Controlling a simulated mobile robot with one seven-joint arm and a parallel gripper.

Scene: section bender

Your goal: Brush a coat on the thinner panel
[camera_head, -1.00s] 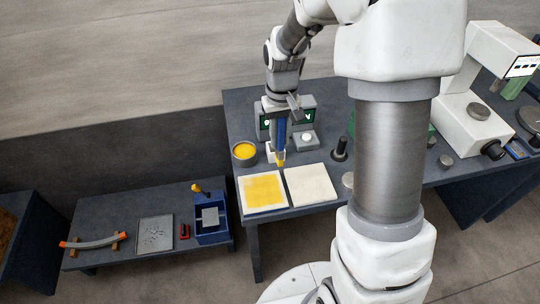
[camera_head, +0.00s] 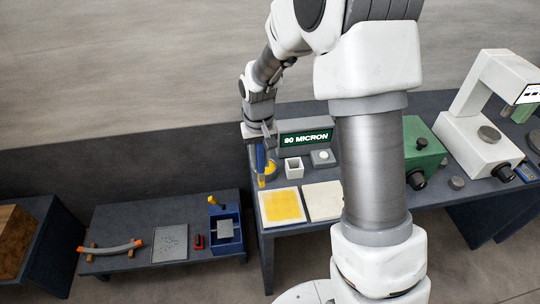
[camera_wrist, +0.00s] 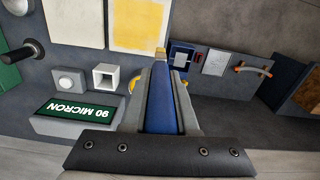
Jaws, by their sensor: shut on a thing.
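My gripper (camera_head: 259,160) is shut on a brush with a blue handle (camera_wrist: 161,100) and a yellow tip (camera_head: 261,182). The brush hangs tip down beside the paint pot (camera_head: 271,168), which shows yellow and is partly hidden. I cannot tell whether the tip touches anything. One panel (camera_head: 283,206) has a yellow coat with a pale border. The other panel (camera_head: 322,200) beside it is plain off-white. Both lie flat at the table's front edge and also show in the wrist view, coated (camera_wrist: 138,25) and plain (camera_wrist: 72,22). Which is thinner cannot be told.
A sign (camera_head: 306,138) reads "90 MICRON". A white open square holder (camera_head: 294,168) and a grey block with a white button (camera_head: 323,157) stand before it. A green machine (camera_head: 422,148) and a white machine (camera_head: 480,135) stand right. A lower bench (camera_head: 130,215) holds parts left.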

